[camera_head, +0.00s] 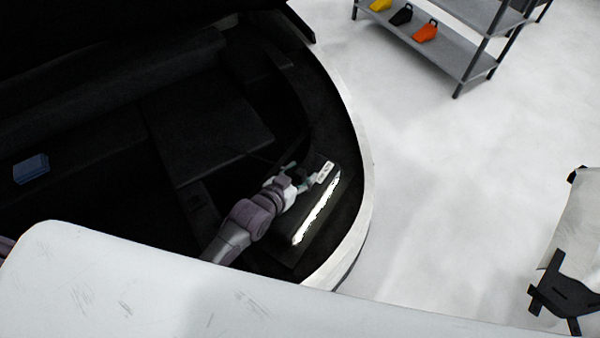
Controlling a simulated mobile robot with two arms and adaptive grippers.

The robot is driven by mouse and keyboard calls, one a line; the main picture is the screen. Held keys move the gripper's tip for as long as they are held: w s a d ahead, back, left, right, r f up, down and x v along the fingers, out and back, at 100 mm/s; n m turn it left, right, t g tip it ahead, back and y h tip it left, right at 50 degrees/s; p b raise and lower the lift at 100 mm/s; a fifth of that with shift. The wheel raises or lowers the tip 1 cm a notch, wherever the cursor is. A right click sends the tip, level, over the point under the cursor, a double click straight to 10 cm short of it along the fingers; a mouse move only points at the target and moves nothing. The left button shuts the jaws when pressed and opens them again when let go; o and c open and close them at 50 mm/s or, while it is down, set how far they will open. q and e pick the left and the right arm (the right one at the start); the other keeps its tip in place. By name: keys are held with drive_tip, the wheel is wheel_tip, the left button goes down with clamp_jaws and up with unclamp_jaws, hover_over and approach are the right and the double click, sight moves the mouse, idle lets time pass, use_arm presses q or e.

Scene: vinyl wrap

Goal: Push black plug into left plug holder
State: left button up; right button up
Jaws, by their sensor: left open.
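My left gripper (300,177) is open inside the dark compartment, near its right end. Its fingertips are beside a small white block with dark marks (324,172), which may be the plug holder; I cannot tell whether they touch. A black plug cannot be made out against the dark interior. Which holder is the left one cannot be told at this size. My right gripper is not in view.
A bright strip (317,209) lies just below the white block. A pale curved rim (366,165) bounds the compartment on the right. A white panel (150,285) crosses the front. A blue box (31,168) lies at left. A shelf (445,52) holds yellow, black and orange items.

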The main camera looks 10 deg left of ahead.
sight(300, 171)
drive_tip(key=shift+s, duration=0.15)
use_arm(q)
clamp_jaws()
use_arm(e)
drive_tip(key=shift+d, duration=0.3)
use_arm(q)
drive_tip(key=shift+r+p, duration=0.65)
drive_tip(key=shift+p, duration=0.1)
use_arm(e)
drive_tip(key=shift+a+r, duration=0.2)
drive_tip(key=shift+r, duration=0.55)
use_arm(q)
drive_tip(key=shift+r+p, duration=3.5)
drive_tip(key=shift+p, duration=0.15)
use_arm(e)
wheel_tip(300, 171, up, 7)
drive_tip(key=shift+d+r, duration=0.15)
